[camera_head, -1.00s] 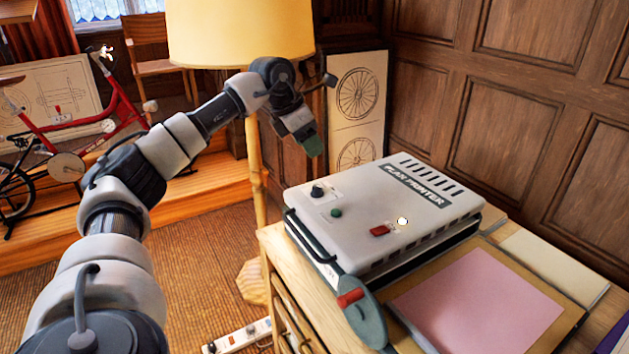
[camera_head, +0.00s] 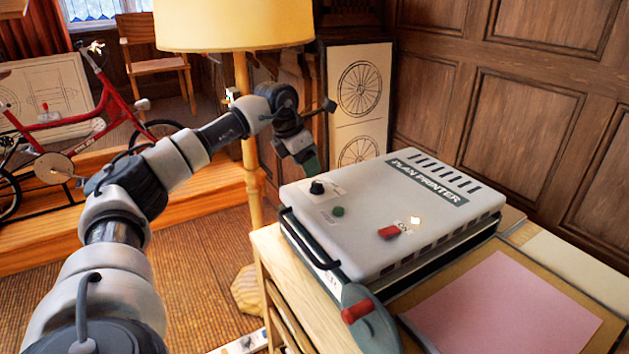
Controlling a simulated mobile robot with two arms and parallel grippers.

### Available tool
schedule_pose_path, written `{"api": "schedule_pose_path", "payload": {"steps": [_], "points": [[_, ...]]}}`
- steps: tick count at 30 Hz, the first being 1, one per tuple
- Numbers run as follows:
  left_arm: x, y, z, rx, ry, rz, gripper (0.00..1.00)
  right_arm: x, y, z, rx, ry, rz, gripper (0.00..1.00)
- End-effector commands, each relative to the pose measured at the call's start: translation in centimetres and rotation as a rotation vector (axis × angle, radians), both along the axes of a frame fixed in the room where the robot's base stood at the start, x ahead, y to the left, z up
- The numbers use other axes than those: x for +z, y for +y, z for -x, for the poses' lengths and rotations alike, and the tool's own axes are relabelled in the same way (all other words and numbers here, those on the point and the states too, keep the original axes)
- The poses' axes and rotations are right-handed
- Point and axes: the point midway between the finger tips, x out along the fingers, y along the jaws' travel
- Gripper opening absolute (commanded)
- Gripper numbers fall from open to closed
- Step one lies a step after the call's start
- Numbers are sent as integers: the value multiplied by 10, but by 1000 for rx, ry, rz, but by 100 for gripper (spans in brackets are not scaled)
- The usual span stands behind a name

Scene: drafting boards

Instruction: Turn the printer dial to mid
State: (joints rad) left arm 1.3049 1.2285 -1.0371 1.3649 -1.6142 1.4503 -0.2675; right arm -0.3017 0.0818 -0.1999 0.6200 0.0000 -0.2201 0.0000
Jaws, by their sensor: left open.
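The plan printer (camera_head: 400,220) is a pale grey box on a wooden cabinet, right of centre. Its dial (camera_head: 317,187) is a small black knob near the left end of the top; its pointer setting is too small to read. A green button (camera_head: 338,211) and a red switch (camera_head: 389,232) beside a small lit lamp (camera_head: 415,220) are on the same top. My left gripper (camera_head: 311,164) is open and empty, pointing down beyond the dial, near the printer's far left corner and apart from the dial. My right gripper is not in view.
A black handle (camera_head: 309,242) runs along the printer's left edge. Pink paper (camera_head: 505,310) lies to the right. A yellow floor lamp (camera_head: 235,25) stands behind my arm.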

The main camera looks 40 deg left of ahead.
Motion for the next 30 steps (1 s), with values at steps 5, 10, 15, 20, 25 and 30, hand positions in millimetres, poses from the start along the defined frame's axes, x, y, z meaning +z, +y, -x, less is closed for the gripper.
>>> {"api": "schedule_pose_path", "payload": {"steps": [5, 10, 15, 20, 25, 30], "points": [[-31, -5, -12, 0, 1, 1, 56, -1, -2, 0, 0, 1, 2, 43], [-48, -7, -19, 0, 0, 0, 56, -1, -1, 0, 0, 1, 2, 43], [-54, -8, -21, -1, -1, 0, 56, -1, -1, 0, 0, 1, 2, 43], [-54, -8, -21, -1, -1, 0, 56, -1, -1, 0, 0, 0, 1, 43], [-54, -8, -21, 0, -1, 0, 37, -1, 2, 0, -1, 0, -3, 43], [-54, -8, -21, 0, -1, 0, 11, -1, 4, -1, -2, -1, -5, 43]]}}
